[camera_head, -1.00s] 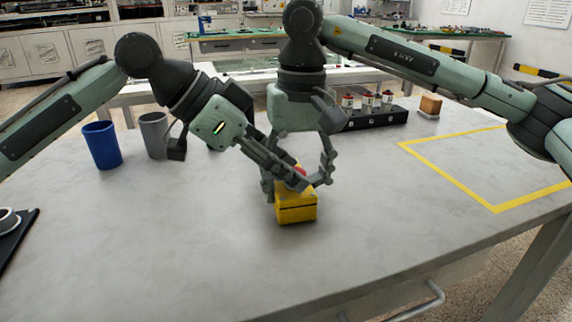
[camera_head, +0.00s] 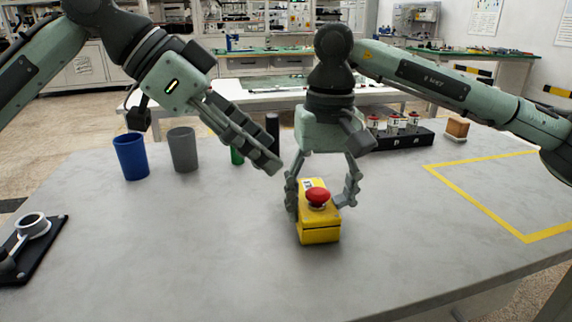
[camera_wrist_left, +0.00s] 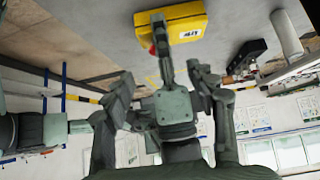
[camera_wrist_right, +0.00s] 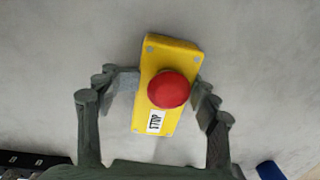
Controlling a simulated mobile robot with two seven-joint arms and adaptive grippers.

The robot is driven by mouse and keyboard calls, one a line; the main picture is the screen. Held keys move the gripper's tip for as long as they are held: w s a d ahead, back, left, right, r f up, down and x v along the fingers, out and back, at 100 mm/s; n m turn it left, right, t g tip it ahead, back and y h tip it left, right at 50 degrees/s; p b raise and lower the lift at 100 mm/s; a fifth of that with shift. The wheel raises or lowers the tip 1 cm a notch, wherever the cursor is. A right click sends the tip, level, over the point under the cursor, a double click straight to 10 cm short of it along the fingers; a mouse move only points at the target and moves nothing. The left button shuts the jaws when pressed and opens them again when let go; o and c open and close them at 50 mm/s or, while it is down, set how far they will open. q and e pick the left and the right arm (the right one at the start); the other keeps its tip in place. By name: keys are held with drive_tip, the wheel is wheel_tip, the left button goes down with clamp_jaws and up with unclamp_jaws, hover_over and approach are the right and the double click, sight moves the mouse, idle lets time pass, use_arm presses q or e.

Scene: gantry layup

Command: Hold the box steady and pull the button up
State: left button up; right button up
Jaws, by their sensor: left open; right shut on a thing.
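The yellow box (camera_head: 319,235) stands on the grey table with a red mushroom button (camera_head: 318,196) on its top. My right gripper (camera_head: 322,196) is shut on the box, with one finger on each side. In the right wrist view the box (camera_wrist_right: 180,55) sits between the fingers (camera_wrist_right: 155,95), with the red button (camera_wrist_right: 168,90) and a white label facing the camera. My left gripper (camera_head: 270,160) is open and empty, up and to the left of the box, apart from it. The left wrist view shows the box (camera_wrist_left: 185,28) beyond the left fingers (camera_wrist_left: 165,95).
A blue cup (camera_head: 131,158) and a grey cup (camera_head: 183,150) stand at the back left. A black tray (camera_head: 40,262) lies at the left edge. Yellow tape (camera_head: 480,207) marks the right side.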

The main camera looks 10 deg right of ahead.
idle(0.3)
drive_tip(key=o, duration=1.5)
drive_tip(key=shift+c, duration=0.2)
drive_tip(key=shift+r, duration=0.1)
